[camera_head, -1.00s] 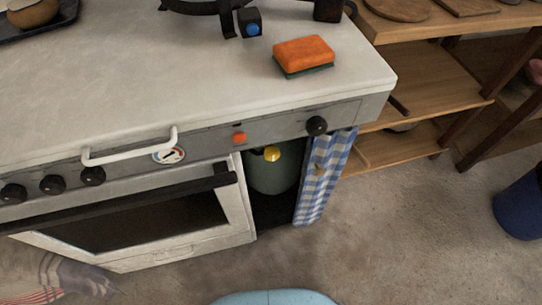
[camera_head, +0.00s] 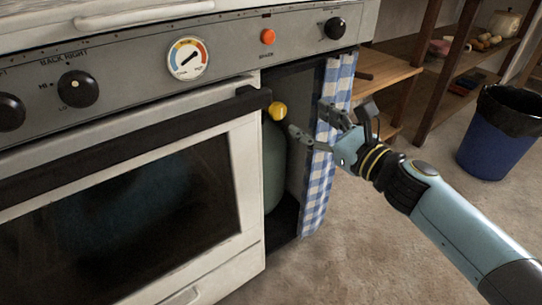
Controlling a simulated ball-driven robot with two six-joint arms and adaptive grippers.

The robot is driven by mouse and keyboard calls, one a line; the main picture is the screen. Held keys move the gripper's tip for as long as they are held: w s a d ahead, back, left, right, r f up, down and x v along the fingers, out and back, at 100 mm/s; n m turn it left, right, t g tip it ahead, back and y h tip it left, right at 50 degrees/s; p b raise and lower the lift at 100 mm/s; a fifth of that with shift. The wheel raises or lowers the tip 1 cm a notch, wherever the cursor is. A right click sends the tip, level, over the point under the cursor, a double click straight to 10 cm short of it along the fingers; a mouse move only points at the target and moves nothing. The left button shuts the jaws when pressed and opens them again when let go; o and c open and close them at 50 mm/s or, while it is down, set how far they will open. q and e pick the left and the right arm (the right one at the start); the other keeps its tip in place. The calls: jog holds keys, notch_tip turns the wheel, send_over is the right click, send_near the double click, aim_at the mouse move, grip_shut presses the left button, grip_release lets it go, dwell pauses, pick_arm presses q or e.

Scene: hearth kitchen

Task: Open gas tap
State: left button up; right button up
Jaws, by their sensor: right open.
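The yellow gas tap (camera_head: 278,111) sits at the top of a green gas cylinder (camera_head: 273,165) in the open compartment right of the oven door. The oven door's edge and handle end hide part of the cylinder. My right gripper (camera_head: 312,122) comes in from the right at the compartment's mouth. It is open and empty, its fingers pointing left toward the tap, with a small gap between them and the tap in the picture. A blue checked curtain (camera_head: 318,190) hangs at the compartment's right side, behind the gripper. My left gripper is out of view.
The black oven handle (camera_head: 130,143) ends close to the tap on the left. The stove panel with a gauge (camera_head: 187,59), an orange button (camera_head: 267,37) and knobs runs above. A blue bin (camera_head: 492,140) stands at the right; floor between is clear.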

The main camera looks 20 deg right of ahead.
aim_at(281, 114)
jog(key=w+a+f, duration=0.1)
jog(key=w, duration=0.2)
jog(key=w+a+f+b, duration=0.1)
jog(key=w, duration=0.2)
jog(key=w+a+f+b, duration=0.1)
jog(key=w, duration=0.3)
jog(key=shift+f, duration=0.1)
jog(key=shift+w+a, duration=0.25)
jog(key=shift+w, duration=0.3)
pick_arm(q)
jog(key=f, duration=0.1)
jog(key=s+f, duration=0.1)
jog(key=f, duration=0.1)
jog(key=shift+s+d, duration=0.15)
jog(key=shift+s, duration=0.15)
pick_arm(e)
jog(key=c, duration=1.2)
jog(key=shift+o, duration=0.2)
